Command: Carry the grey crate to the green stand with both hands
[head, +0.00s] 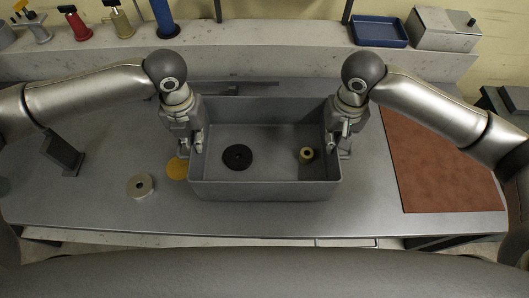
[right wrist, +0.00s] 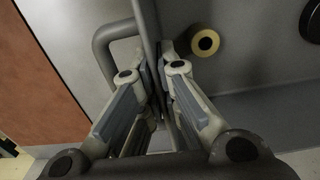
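The grey crate (head: 265,190) is in the middle of the bench in the head view, upright. It holds a black disc (head: 237,157) and a small brass-coloured ring (head: 306,155). My left gripper (head: 193,143) is at the crate's left wall and looks shut on it, with a finger inside; its outer side is partly hidden. My right gripper (head: 340,143) is at the right wall. In the right wrist view its fingers (right wrist: 156,60) close on the crate's wall, beside a bar handle (right wrist: 104,48).
A metal ring (head: 140,187) and a yellow disc (head: 177,168) lie left of the crate. A dark upright plate (head: 64,152) stands further left. A reddish-brown mat (head: 440,165) lies right. A blue tray (head: 379,32) and a metal box (head: 445,28) are on the back ledge.

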